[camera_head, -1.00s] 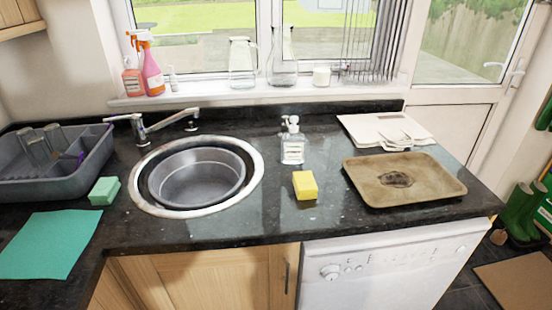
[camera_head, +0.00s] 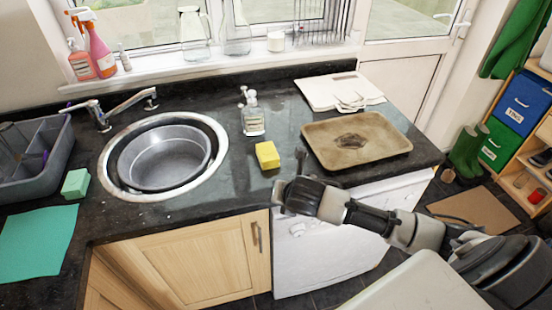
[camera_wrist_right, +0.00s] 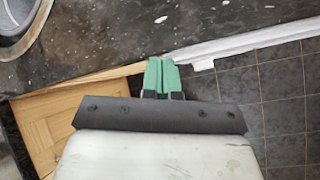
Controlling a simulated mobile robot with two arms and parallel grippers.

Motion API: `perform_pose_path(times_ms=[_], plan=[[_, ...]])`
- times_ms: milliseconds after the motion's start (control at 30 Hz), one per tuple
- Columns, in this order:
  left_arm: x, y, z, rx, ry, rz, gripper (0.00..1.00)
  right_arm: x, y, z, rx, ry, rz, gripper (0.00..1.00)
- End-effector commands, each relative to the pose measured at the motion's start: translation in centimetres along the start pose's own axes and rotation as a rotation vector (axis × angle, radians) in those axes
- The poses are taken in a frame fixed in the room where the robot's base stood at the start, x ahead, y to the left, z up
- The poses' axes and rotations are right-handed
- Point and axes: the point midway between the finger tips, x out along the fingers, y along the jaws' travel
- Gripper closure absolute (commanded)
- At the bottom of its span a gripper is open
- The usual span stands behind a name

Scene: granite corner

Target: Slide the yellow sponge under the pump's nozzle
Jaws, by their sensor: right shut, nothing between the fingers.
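The yellow sponge (camera_head: 267,155) lies on the dark counter in the head view, just in front of and slightly right of the clear pump bottle (camera_head: 252,115). The bottle stands upright with its pump head (camera_head: 247,93) on top; a gap separates bottle and sponge. My right arm comes in from the lower right, its hand near the counter's front edge, in front of and slightly right of the sponge. In the right wrist view my right gripper (camera_wrist_right: 160,75) has its green fingertips together, empty, over the counter's front edge. Neither sponge nor bottle shows there. My left gripper is out of view.
A round sink (camera_head: 165,155) lies left of the sponge. A brown tray (camera_head: 385,148) is to the right, with white boards (camera_head: 325,92) behind it. A green sponge (camera_head: 76,183) and teal cloth (camera_head: 35,243) are far left. Counter between sink and yellow sponge is clear.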

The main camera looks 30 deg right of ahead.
Motion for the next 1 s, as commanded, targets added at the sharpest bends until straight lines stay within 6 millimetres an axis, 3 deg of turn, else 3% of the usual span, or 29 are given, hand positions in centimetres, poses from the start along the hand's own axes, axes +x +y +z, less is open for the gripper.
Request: perform_pose_path(times_ms=[33,133,367,900,1000], plan=[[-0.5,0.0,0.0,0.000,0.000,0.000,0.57,-1.2,0.4,2.0,-0.126,-0.029,-0.001,1.00],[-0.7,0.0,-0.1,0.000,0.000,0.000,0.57,-2.6,0.7,4.0,-0.322,-0.060,-0.011,1.00],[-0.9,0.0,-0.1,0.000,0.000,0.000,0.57,-3.0,0.8,5.2,-0.469,-0.077,-0.024,1.00],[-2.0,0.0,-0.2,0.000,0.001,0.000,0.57,6.6,0.9,5.9,-0.462,-0.076,-0.023,1.00],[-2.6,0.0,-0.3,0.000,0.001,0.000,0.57,7.4,1.5,7.2,-0.462,-0.079,-0.023,1.00]])
